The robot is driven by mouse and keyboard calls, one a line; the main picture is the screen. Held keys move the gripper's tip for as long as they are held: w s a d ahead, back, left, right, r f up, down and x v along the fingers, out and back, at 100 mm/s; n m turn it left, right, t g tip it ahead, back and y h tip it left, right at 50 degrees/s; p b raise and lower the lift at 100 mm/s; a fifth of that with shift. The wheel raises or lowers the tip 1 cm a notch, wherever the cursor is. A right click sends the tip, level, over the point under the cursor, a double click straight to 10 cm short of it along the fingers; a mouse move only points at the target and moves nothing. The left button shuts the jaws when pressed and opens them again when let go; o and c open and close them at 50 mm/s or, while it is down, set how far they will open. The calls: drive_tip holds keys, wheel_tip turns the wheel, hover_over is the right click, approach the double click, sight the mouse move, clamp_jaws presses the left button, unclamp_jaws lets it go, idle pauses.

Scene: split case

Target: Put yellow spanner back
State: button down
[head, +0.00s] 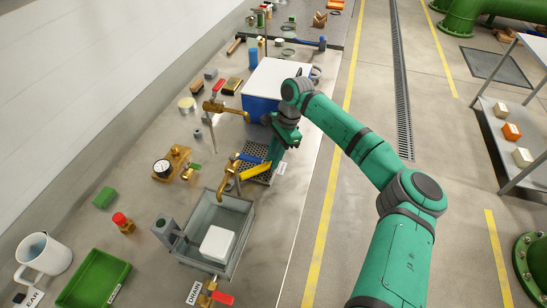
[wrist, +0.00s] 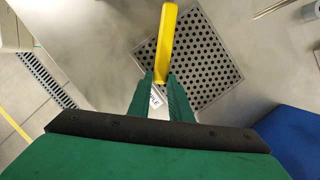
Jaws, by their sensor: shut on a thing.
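My gripper (head: 274,160) is shut on the yellow spanner (head: 256,170), over the bench beside the blue box. In the wrist view my gripper (wrist: 160,82) has its two green fingers close together on the lower end of the yellow spanner (wrist: 169,38), which sticks out past the fingertips. A dark perforated square plate (wrist: 212,78) lies beneath the spanner; it also shows in the head view (head: 262,178). I cannot tell how high the spanner is above the plate. A small white label is partly hidden between the fingers.
A blue box with a white lid (head: 272,77) stands just behind my gripper. A brass tap (head: 229,180) with a blue lever stands close to the left, by a grey basin (head: 239,204) holding a white block. A green tray (head: 93,279) is at front left. The bench's right strip is clear.

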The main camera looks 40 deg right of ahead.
drive_tip(key=c, duration=1.6)
unclamp_jaws()
drive_tip(key=v, duration=1.2)
